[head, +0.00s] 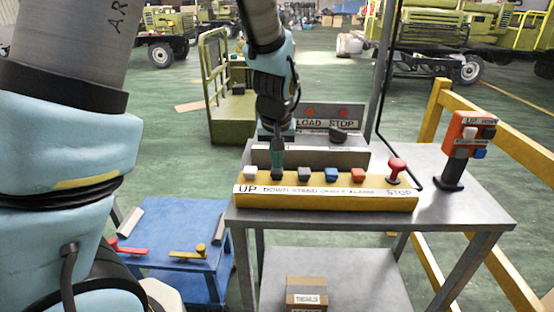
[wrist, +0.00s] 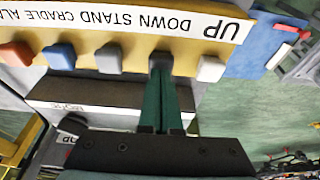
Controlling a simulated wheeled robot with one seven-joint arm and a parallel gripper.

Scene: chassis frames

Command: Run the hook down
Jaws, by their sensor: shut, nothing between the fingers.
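A yellow control box (head: 330,199) lies on the grey table, with a lettered strip along its front starting UP, DOWN, STAND. My gripper (head: 277,172) points down at the dark second button (wrist: 160,62), above the word DOWN. Its green fingers are shut together, empty, with their tips at or on that button. I cannot tell whether the button is pressed in. The white UP button (head: 250,172) is beside it on the left and a grey button (head: 304,173) on the right. No hook is in view.
Blue (head: 331,174) and orange (head: 358,175) buttons and a red STOP mushroom (head: 397,166) continue rightward. An orange pendant marked UP (head: 461,130) stands at right. A blue stand (head: 175,235) with red and yellow levers is lower left.

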